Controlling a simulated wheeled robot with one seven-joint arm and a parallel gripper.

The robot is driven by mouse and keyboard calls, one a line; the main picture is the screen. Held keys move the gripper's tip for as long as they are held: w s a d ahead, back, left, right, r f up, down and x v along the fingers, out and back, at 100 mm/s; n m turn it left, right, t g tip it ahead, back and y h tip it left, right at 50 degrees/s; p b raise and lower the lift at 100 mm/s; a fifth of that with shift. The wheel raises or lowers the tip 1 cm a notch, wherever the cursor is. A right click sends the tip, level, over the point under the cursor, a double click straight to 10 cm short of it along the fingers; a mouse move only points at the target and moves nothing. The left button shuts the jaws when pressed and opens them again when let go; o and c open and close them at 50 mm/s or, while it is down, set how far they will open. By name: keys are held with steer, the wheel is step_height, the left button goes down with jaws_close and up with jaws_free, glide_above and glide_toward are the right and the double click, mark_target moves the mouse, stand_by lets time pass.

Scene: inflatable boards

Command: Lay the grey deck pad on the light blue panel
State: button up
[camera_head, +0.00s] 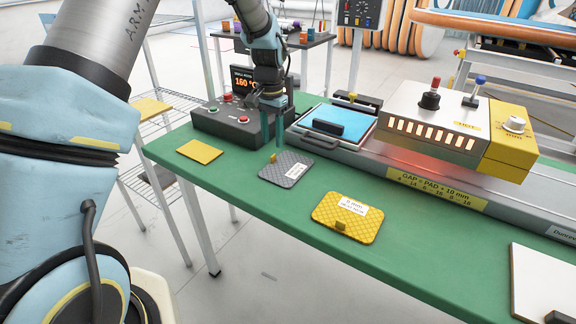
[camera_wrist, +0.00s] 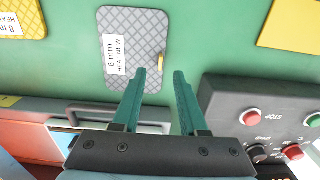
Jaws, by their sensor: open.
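The grey deck pad (camera_head: 287,170) lies flat on the green table, with a white label and a small yellow tab at its corner. In the wrist view the grey pad (camera_wrist: 133,50) shows a label reading 6 mm, and its yellow tab is on its right edge. The light blue panel (camera_head: 338,116) lies on the machine's bed behind the pad, with a black handle-like block on its front part. My gripper (camera_head: 273,147) is above the table just behind the pad's left part. In the wrist view its fingers (camera_wrist: 160,75) are apart with nothing between them.
A yellow pad (camera_head: 347,212) lies to the right and a plain yellow sheet (camera_head: 200,151) to the left. A control box (camera_head: 230,120) with buttons stands close to my gripper. The heater housing (camera_head: 440,120) glows beneath, right of the panel. A white board (camera_head: 540,280) is at far right.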

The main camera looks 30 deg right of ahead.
mark_target(287, 165)
steer(key=shift+w+f+p, duration=0.1)
steer(key=shift+f+p, duration=1.15)
steer(key=shift+f, duration=1.55)
jaws_close()
